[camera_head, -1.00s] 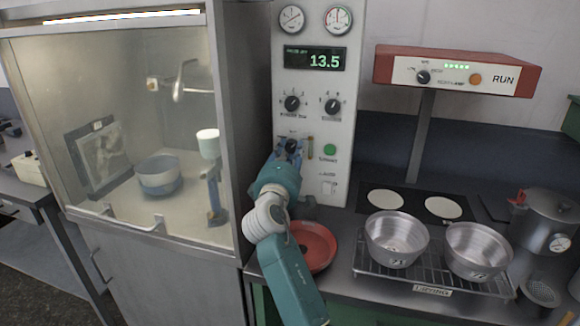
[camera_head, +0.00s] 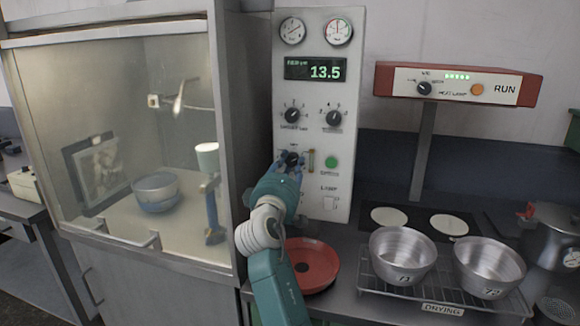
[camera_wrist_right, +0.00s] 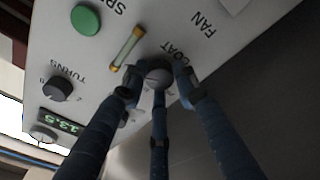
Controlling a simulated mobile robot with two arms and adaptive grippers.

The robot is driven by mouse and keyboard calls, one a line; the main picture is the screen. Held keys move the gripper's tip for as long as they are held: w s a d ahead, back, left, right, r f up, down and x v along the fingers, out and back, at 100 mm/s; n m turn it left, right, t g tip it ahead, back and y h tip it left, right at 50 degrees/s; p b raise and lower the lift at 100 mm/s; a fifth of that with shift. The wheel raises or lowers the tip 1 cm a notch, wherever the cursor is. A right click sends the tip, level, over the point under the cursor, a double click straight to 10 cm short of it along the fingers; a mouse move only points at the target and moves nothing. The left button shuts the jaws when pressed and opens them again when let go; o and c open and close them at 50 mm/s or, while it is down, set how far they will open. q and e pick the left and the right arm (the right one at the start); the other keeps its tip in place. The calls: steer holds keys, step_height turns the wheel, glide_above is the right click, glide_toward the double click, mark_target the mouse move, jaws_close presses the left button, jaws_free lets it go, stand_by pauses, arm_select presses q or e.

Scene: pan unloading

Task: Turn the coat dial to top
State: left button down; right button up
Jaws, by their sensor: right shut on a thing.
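The coat dial (camera_head: 292,158) is a dark round knob on the lower left of the white control panel (camera_head: 345,60). My right gripper (camera_head: 288,164) is at the panel and covers part of the dial. In the right wrist view the dial (camera_wrist_right: 157,73) shows beside the word COAT, between the blue fingers of my right gripper (camera_wrist_right: 156,82), which are closed around it. The dial's pointer is mostly hidden, so I cannot tell its setting. My left gripper is not in view.
Two dials sit above the coat dial, with a green button (camera_head: 331,162) to its right. A glass-fronted booth (camera_head: 225,140) stands close on the left. A red pan (camera_head: 322,264) lies below my arm. Two metal pans stand on the drying rack (camera_head: 373,290) at right.

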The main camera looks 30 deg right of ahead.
steer(key=o, duration=1.1)
steer(key=shift+f, duration=0.25)
steer(key=shift+r, duration=0.15)
steer(key=v, duration=0.7)
steer(key=shift+s+a, duration=0.2)
steer(key=shift+s, duration=0.05)
